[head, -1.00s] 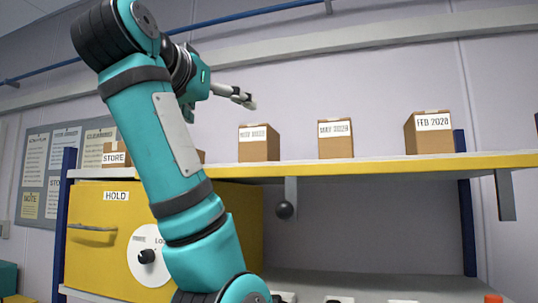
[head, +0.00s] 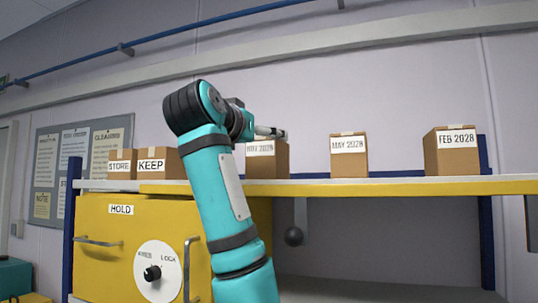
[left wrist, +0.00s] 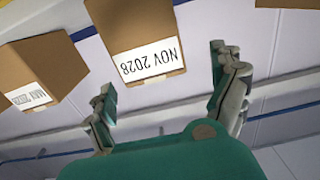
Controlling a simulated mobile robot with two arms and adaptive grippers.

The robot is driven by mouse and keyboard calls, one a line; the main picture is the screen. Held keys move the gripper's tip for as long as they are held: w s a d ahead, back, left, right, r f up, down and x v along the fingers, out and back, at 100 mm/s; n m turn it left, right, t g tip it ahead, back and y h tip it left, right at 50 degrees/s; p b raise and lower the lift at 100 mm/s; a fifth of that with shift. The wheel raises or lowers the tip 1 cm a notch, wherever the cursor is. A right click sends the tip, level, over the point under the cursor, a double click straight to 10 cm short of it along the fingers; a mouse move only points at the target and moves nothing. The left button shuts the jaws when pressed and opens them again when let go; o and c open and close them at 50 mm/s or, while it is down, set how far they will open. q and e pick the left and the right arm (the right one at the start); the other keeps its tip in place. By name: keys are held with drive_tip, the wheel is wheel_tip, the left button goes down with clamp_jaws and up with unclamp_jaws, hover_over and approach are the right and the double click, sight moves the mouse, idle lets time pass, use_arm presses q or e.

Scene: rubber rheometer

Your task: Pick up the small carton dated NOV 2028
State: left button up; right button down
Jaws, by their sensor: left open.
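The small brown carton labelled NOV 2028 (head: 268,167) stands upright on the yellow-edged shelf, left of the MAY 2028 carton. In the left wrist view the carton (left wrist: 135,25) appears upside down, its label facing the camera. My left gripper (head: 272,132) is at the carton's upper front in the head view and covers part of its top. In the left wrist view the open fingers (left wrist: 163,68) are spread to either side of the labelled end, with nothing held. Gaps show between both fingers and the carton. My right gripper is not in view.
The MAY 2028 carton (head: 349,160) and FEB 2028 carton (head: 452,155) stand to the right on the shelf (head: 400,187). The STORE carton (head: 121,160) and KEEP carton (head: 157,160) stand to the left. A yellow HOLD cabinet (head: 110,240) is below. Gaps separate the dated cartons.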

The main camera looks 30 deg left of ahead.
use_arm(q)
drive_tip(key=shift+w+r+p, duration=0.2)
drive_tip(key=shift+w+p, duration=0.35)
drive_tip(key=shift+p, duration=0.05)
drive_tip(key=shift+w+r+p, duration=0.15)
drive_tip(key=shift+w+p, duration=0.35)
drive_tip(key=shift+p, duration=0.05)
drive_tip(key=p+x, duration=0.1)
drive_tip(key=x, duration=0.1)
drive_tip(key=shift+w+f, duration=0.2)
drive_tip(key=shift+w, duration=0.1)
drive_tip(key=shift+w+a+f, duration=0.1)
drive_tip(key=shift+w+f, duration=0.1)
drive_tip(key=shift+w, duration=0.1)
drive_tip(key=shift+s, duration=0.2)
drive_tip(key=shift+c, duration=0.4)
drive_tip(key=shift+r, duration=0.1)
drive_tip(key=shift+c, duration=1.2)
drive_tip(key=c, duration=1.2)
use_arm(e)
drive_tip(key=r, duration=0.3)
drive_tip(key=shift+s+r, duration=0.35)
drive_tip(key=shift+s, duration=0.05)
